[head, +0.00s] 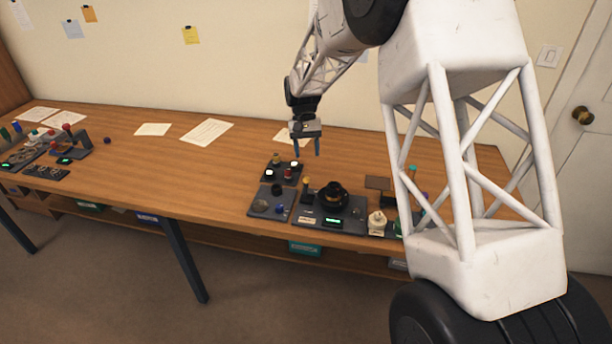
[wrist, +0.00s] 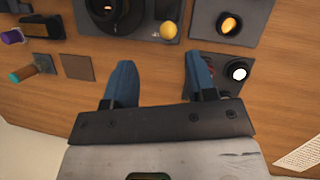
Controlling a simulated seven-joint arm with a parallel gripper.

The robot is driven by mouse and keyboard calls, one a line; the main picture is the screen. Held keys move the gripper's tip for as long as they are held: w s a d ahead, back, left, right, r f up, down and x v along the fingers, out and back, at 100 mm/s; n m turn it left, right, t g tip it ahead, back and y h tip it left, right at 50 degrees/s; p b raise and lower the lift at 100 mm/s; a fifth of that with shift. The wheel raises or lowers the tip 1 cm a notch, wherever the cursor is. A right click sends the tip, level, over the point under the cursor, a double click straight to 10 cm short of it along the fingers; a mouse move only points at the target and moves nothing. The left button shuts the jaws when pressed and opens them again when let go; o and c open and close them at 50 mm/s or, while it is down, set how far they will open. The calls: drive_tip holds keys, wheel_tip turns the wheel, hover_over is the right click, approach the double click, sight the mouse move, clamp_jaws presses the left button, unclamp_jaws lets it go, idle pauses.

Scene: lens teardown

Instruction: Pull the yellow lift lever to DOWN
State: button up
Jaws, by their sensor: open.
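The lift lever's yellow ball knob (wrist: 168,30) shows in the wrist view at the corner of a dark plate, beside the black lens (wrist: 118,12). In the head view the lever (head: 306,184) is a small yellow-topped post left of the black lens (head: 333,194). Its UP and DOWN marks are too small to read. My gripper (head: 306,149) is open and empty above the bench, behind the lens station. In the wrist view the blue fingers (wrist: 160,62) are spread apart, with the yellow knob beyond them and not touching.
A dark panel with lit round buttons (head: 270,171) lies below my gripper.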

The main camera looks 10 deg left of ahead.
sight(306, 186)
drive_tip(key=shift+w+a+f, duration=0.25)
drive_tip(key=shift+a+f, duration=0.35)
drive_tip(key=shift+f, duration=0.15)
drive_tip(key=shift+x, duration=3.75)
drive_tip(key=shift+d, duration=0.15)
clamp_jaws()
